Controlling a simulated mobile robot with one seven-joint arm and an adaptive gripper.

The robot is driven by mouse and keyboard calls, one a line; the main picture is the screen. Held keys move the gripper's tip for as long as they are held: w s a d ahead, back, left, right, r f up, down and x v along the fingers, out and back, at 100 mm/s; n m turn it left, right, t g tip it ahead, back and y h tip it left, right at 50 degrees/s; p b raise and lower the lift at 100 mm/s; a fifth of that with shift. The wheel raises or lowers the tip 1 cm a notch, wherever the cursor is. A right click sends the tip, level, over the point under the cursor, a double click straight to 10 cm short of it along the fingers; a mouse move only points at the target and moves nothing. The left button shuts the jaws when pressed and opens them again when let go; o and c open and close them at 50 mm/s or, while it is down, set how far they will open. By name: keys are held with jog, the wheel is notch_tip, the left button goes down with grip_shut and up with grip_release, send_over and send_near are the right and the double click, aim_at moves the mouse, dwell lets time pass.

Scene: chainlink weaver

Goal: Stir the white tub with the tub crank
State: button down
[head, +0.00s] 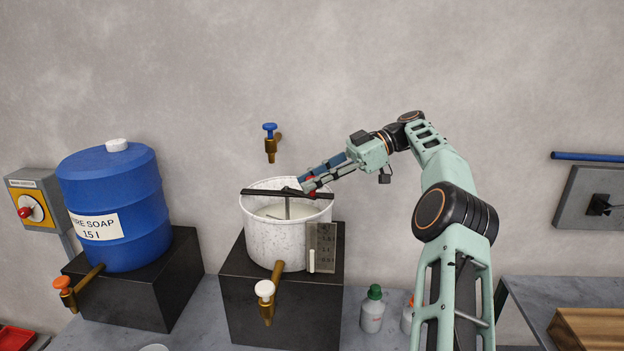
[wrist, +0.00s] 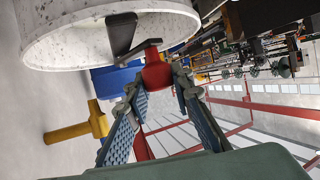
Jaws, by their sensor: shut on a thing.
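The white tub (head: 262,238) stands on a black block and holds a pale liquid. A dark bar (head: 262,193) lies across its rim, with a thin shaft going down into the liquid. The tub crank's red handle (head: 311,184) is at the right of the rim. In the wrist view, the red handle (wrist: 156,72) is between my fingers, and the black crank arm (wrist: 122,36) reaches over the tub's opening (wrist: 70,45). My gripper (head: 308,185) comes in from the right and is shut on the red handle. The fingers partly hide the handle in the head view.
A blue soap barrel (head: 112,200) stands at left, with a brass tap (head: 80,287). A blue-handled tap (head: 270,145) is on the wall behind the tub. A white-handled tap (head: 268,292) sticks out in front. Bottles (head: 373,312) stand to the right below my arm.

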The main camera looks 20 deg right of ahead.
jog(key=shift+d, duration=0.1)
jog(key=c, duration=1.7)
grip_release()
jog(key=shift+s+t, duration=0.1)
jog(key=shift+t, duration=0.2)
